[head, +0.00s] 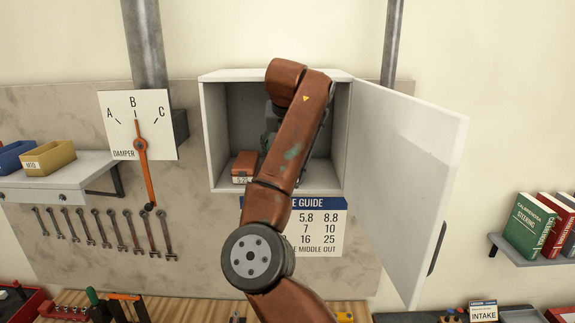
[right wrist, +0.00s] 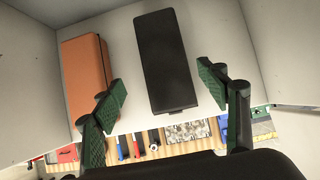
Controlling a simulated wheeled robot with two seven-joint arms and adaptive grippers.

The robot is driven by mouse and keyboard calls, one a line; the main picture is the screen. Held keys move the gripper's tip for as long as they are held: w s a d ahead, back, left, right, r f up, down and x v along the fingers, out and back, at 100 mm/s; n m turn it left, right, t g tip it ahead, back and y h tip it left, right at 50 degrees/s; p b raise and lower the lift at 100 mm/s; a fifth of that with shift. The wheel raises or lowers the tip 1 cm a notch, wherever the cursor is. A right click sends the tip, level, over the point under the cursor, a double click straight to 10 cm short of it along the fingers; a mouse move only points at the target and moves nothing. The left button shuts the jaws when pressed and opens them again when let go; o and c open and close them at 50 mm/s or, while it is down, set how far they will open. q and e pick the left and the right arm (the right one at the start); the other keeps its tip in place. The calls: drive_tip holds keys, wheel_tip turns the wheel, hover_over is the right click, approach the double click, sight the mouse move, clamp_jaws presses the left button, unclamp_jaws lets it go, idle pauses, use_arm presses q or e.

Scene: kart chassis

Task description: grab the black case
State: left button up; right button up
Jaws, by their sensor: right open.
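The black case (right wrist: 168,62) lies in the open white wall cabinet (head: 215,130), seen in the right wrist view. My right gripper (right wrist: 162,80) is open, with one green-padded finger on each side of the case's near end. I see gaps between both fingers and the case, and nothing is gripped. In the head view my right arm reaches into the cabinet and hides the case and most of the gripper. My left gripper is in neither view.
An orange case (right wrist: 84,85) lies beside the black case, close to one finger; in the head view the orange case (head: 244,165) is at the cabinet's lower left. The cabinet walls are close around my gripper. The cabinet door (head: 405,170) stands open to the right.

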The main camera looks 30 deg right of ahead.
drive_tip(key=p+x, duration=0.1)
drive_tip(key=x, duration=0.1)
drive_tip(key=p+x, duration=0.1)
drive_tip(key=x, duration=0.1)
drive_tip(key=p+x, duration=0.1)
drive_tip(key=x, duration=0.1)
drive_tip(key=shift+s+d+f, duration=0.2)
drive_tip(key=shift+s, duration=0.05)
drive_tip(key=shift+w+d+f, duration=0.1)
drive_tip(key=shift+f, duration=0.15)
drive_tip(key=shift+c, duration=0.4)
drive_tip(key=shift+r, duration=0.1)
drive_tip(key=shift+c, duration=0.8)
drive_tip(key=c, duration=1.4)
drive_tip(key=shift+c, duration=0.3)
drive_tip(key=shift+r, duration=0.1)
